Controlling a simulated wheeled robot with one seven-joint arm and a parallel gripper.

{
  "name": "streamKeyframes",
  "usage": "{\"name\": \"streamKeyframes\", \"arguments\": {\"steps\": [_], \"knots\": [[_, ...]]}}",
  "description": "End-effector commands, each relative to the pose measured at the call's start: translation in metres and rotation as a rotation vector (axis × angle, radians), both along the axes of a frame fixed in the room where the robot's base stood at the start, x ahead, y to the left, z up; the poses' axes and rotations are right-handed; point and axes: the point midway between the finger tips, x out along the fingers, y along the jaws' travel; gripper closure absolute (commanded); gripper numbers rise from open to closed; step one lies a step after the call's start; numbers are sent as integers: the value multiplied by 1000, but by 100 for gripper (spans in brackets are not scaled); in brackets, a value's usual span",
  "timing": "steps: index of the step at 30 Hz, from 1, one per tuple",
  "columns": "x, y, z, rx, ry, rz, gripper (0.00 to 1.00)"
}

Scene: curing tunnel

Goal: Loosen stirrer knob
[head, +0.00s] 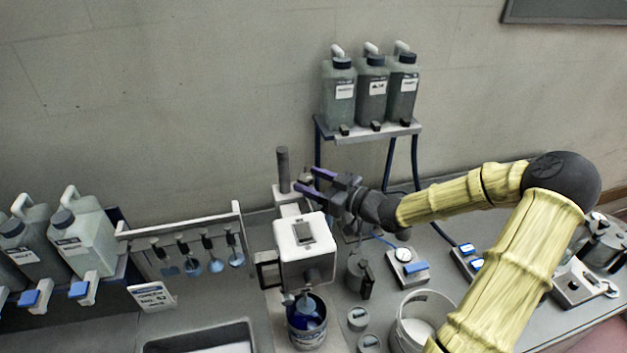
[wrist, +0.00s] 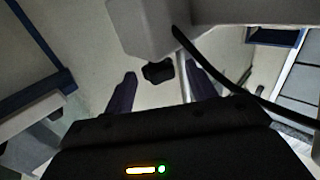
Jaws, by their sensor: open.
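The stirrer (head: 303,250) is a white box-shaped head on a stand with a dark upright post (head: 283,170). Its shaft reaches down into a blue-filled pot (head: 307,336). A small dark knob (wrist: 158,72) shows in the wrist view between my two purple fingers. My gripper (head: 312,181) is open, with its fingers pointing left beside the post, behind and above the stirrer head. In the wrist view the fingertips (wrist: 160,74) lie on either side of the knob, with gaps visible. In the head view the knob is small and partly hidden by my fingers.
A rack of hanging ladles (head: 180,222) stands left, beside several jugs (head: 83,232). Three jugs (head: 372,95) sit on a raised shelf (head: 350,133) behind. A white bucket (head: 425,302), small cups and a scale (head: 408,267) stand right. A dark cable (wrist: 215,72) crosses near one finger.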

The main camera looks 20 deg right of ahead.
Motion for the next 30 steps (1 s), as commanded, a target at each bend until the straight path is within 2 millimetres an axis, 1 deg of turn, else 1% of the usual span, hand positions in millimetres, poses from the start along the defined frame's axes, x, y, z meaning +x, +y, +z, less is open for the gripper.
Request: {"name": "streamKeyframes", "arguments": {"steps": [2,6,8,9,20,30], "knots": [[0,0,0,0,0,0,46],[0,0,0,0,0,0,73],[0,0,0,-1,-1,0,85],[0,0,0,-1,-1,0,88],[0,-1,1,-1,-1,21,88],[3,-3,3,-2,-2,127,88]]}}
